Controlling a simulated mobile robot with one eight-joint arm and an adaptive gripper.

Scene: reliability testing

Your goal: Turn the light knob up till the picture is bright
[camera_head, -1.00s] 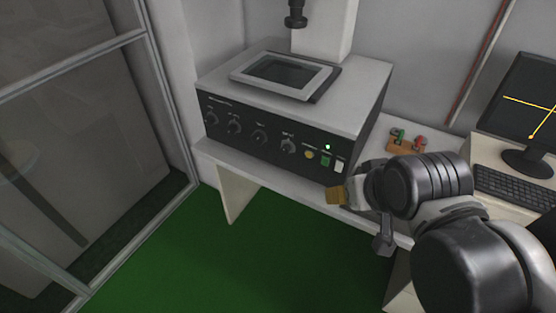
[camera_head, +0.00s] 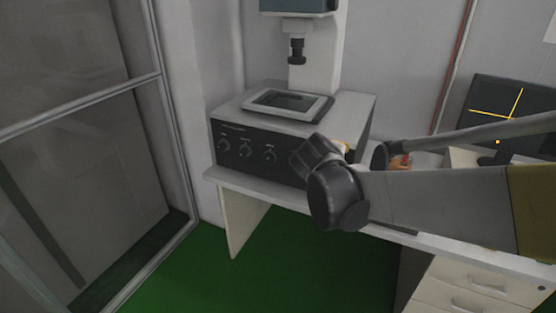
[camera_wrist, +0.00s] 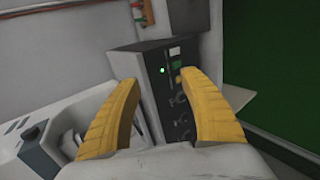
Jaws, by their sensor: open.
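The machine (camera_head: 335,160) is a grey box with a dark front panel bearing a row of round knobs. Three show in the head view: the left knob (camera_head: 222,145), the middle knob (camera_head: 246,151) and the right knob (camera_head: 269,157). Their labels are too small to read, so I cannot tell which is the light knob. My gripper (camera_wrist: 161,79) is open and empty, its yellow fingers apart before the panel. Knobs (camera_wrist: 181,98) show beside its right finger. My arm hides the panel's right part in the head view. The monitor (camera_head: 485,100) is dark with yellow crossing lines.
A green lamp (camera_wrist: 162,70), a white button (camera_wrist: 174,51) and a green button (camera_wrist: 177,65) are on the panel. The machine stands on a white bench (camera_head: 285,192). A column with a dark lens (camera_head: 297,50) rises behind it. Green floor (camera_head: 185,272) lies in front.

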